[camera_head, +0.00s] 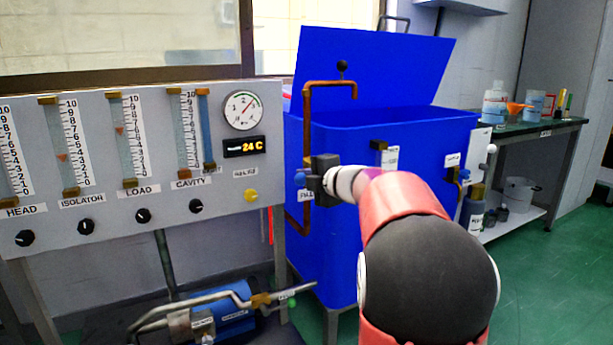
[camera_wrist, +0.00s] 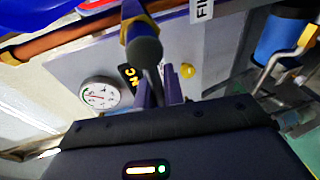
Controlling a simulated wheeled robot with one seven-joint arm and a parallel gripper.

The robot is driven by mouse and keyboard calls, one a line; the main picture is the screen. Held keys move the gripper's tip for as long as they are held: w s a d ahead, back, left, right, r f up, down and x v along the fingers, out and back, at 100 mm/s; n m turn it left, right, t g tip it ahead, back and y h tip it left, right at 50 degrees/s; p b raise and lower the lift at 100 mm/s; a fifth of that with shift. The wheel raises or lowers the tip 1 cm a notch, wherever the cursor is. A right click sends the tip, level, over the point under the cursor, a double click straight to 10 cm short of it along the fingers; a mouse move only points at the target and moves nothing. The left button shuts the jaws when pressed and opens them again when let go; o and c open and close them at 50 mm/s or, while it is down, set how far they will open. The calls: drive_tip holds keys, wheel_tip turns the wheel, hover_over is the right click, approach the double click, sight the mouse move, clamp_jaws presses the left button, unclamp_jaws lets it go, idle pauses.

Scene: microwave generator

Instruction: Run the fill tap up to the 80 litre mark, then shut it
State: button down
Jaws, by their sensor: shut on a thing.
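The blue tank (camera_head: 335,235) stands in the middle with its lid (camera_head: 370,70) raised. A copper fill pipe (camera_head: 307,120) climbs its left corner and bends over the rim. The fill tap (camera_head: 299,179) shows a blue end low on this pipe, above a partly hidden label. My gripper (camera_head: 318,180) is shut at the tap and covers most of it. In the wrist view the tap (camera_wrist: 143,45) has a brass collar and dark rounded end, near my gripper's fingers (camera_wrist: 162,92). A white scale (camera_head: 390,158) is on the tank's front; its marks and the water level are too small to read.
A grey panel (camera_head: 100,215) with flow tubes, knobs, a round dial (camera_head: 242,110) and a 24 C display (camera_head: 244,146) stands left. A blue pump (camera_head: 222,318) with pipes lies below it. A green-topped bench (camera_head: 540,125) with bottles stands right. Green floor is open at right.

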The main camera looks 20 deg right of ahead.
drive_tip(key=c, duration=1.5)
unclamp_jaws()
drive_tip(key=shift+a, duration=0.45)
drive_tip(key=shift+d, duration=0.1)
drive_tip(key=v, duration=0.7)
drive_tip(key=shift+s+p, duration=0.4)
drive_tip(key=shift+p, duration=0.05)
drive_tip(key=shift+r, duration=0.1)
